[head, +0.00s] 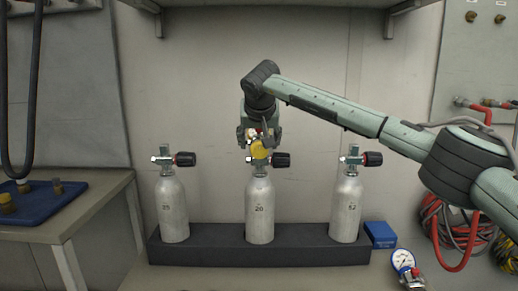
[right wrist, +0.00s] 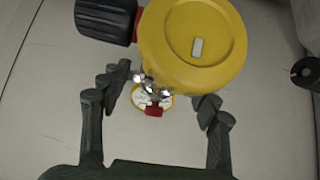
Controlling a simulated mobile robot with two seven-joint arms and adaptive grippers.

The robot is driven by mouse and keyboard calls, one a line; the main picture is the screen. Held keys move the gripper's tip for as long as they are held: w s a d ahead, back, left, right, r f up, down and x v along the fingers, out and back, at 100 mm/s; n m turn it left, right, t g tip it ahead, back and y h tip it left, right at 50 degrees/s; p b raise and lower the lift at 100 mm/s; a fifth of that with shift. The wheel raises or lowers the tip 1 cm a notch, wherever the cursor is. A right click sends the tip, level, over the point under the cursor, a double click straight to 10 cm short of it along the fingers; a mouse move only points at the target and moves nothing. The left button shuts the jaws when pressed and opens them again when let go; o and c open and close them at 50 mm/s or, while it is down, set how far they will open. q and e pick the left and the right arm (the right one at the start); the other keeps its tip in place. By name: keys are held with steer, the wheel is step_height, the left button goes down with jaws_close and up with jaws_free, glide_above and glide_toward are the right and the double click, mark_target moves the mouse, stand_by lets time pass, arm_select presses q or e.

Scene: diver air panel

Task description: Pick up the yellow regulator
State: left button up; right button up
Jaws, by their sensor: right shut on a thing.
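The yellow regulator (head: 260,150) is a round yellow body in front of the valve of the middle cylinder (head: 259,212), which is marked 20. In the right wrist view the yellow regulator (right wrist: 195,45) fills the upper middle, with metal fittings below it. My right gripper (head: 259,136) reaches down from above and is shut on the yellow regulator. In the right wrist view the fingers of my right gripper (right wrist: 162,95) stand on both sides of the fittings. Whether the regulator touches the valve is hidden. My left gripper is not in view.
A left cylinder (head: 173,212) and a right cylinder (head: 346,210) stand in the same dark rack (head: 200,254). The middle valve's black knob (head: 282,160) sits right beside the regulator. A blue box (head: 381,235) and a gauge (head: 403,260) lie to the right.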

steer(key=r, duration=0.1)
steer(key=a+r, duration=0.1)
steer(key=r, duration=0.1)
steer(key=shift+s, duration=0.15)
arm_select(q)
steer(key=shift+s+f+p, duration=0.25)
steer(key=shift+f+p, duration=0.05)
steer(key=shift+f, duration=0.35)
arm_select(e)
steer(key=s+a+r, duration=0.3)
steer(key=a+r, duration=0.3)
steer(key=a, duration=0.4)
steer(key=shift+s+r, duration=0.2)
steer(key=shift+s, duration=0.1)
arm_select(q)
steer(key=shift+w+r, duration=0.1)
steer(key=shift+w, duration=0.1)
